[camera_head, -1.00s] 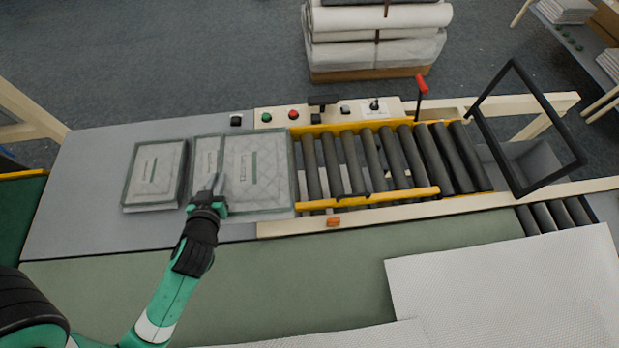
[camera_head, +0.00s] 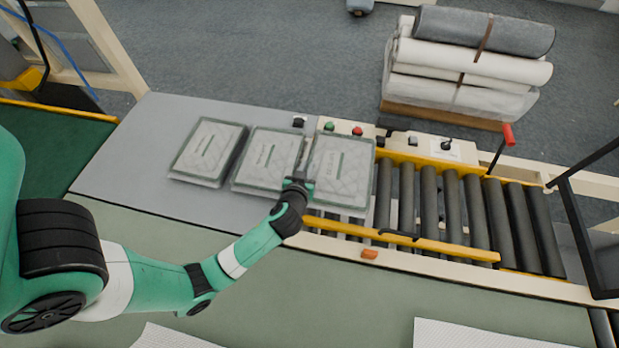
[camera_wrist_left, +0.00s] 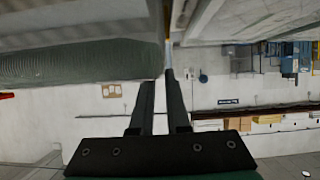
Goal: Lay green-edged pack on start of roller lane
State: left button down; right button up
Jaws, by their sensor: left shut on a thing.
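My left gripper (camera_head: 298,180) is shut on the near left edge of the rightmost green-edged pack (camera_head: 341,170). This pack is pale and quilted, with a small green label. It lies over the left end of the roller lane (camera_head: 464,205) and hides the first rollers; whether it rests fully on them I cannot tell. Two similar packs, the middle pack (camera_head: 264,158) and the left pack (camera_head: 207,150), lie on the grey table. In the left wrist view, the fingers (camera_wrist_left: 163,84) are close together at an edge beside a greenish padded thing (camera_wrist_left: 80,62). My right gripper is not in view.
Yellow rails (camera_head: 410,243) edge the lane, with an orange block (camera_head: 369,254) at the near side. Buttons and a red-topped lever (camera_head: 508,135) stand along the far side. A black frame (camera_head: 590,240) stands at the right. The grey table (camera_head: 130,160) is clear at the left.

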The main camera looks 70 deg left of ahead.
pick_arm(q)
jog(key=f+b, duration=0.2)
jog(key=f, duration=0.1)
jog(key=shift+w+a+b, duration=0.1)
jog(key=shift+w+b, duration=0.2)
jog(key=shift+w, duration=0.1)
jog(key=shift+s+f, duration=0.1)
jog(key=shift+f, duration=0.35)
jog(key=shift+f+b, duration=0.5)
jog(key=shift+f, duration=0.1)
jog(key=c, duration=0.9)
grip_release()
jog(key=shift+r, duration=0.1)
